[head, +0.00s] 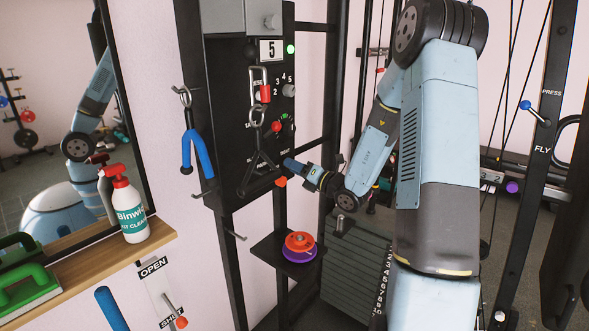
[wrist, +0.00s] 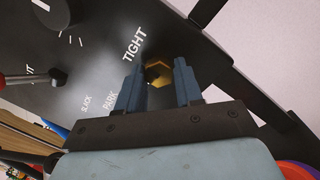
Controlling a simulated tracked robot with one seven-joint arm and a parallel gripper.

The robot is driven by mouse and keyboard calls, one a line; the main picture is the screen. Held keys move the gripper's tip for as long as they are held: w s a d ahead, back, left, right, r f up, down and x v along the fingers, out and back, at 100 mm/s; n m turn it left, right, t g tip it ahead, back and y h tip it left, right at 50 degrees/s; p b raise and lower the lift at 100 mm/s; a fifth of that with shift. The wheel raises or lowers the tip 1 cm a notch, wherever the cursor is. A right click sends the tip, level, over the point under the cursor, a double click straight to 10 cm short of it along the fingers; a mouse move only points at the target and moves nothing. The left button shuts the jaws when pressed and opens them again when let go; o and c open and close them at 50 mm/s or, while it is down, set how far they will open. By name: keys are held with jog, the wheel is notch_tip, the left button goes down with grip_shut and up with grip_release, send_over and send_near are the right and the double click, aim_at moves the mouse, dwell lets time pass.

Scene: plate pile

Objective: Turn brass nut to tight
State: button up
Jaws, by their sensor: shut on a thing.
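The brass nut (wrist: 158,75) sits on the dark panel in the wrist view, between the two blue fingers of my gripper (wrist: 159,68). The gripper is shut on it. The word TIGHT (wrist: 134,43) is printed on the panel just above and left of the nut. PARK (wrist: 110,101) and SLACK (wrist: 87,103) are printed further left. In the head view my gripper (head: 291,164) reaches the lower right of the black panel (head: 232,100). The nut is hidden there. No pointer on the nut can be made out.
A black triangular handle (head: 260,160) hangs from a carabiner close left of my gripper. A blue-gripped handle (head: 195,148) hangs further left. Orange and purple discs (head: 300,246) rest on a shelf below. A red-handled lever (wrist: 30,78) shows left in the wrist view.

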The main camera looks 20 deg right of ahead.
jog(key=o, duration=1)
jog(key=shift+d, duration=0.1)
jog(key=v, duration=1.3)
jog(key=shift+s+d+f, duration=0.1)
jog(key=shift+s+d, duration=0.15)
jog(key=shift+s, duration=0.05)
jog(key=s+a+r+n+g, duration=0.3)
jog(key=s+a+n+g, duration=0.45)
jog(key=n, duration=0.25)
jog(key=s+a+r+n+g, duration=0.4)
jog(key=s+a+n+g, duration=0.3)
jog(key=n, duration=0.4)
jog(key=s+d+r+n+t+h, duration=0.1)
jog(key=s+d+r+n+h, duration=0.1)
jog(key=n, duration=0.3)
jog(key=s+d+r+n+t+h, duration=0.2)
jog(key=s+r+n+h, duration=0.2)
jog(key=s+n+h, duration=0.1)
jog(key=s+d+r+n+t+h, duration=0.1)
jog(key=s+d+r+n+h, duration=0.1)
jog(key=n, duration=0.5)
jog(key=shift+s+d+r+t+h, duration=0.1)
jog(key=shift+s+r+h, duration=0.1)
jog(key=shift+s+h, duration=0.2)
jog(key=shift+s+a+r+t+h, duration=0.1)
jog(key=shift+s+r+h, duration=0.05)
jog(key=shift+s+h, duration=0.25)
jog(key=shift+s+d+r+t+h, duration=0.1)
jog(key=shift+s+r+h, duration=0.1)
jog(key=shift+s+h, duration=0.15)
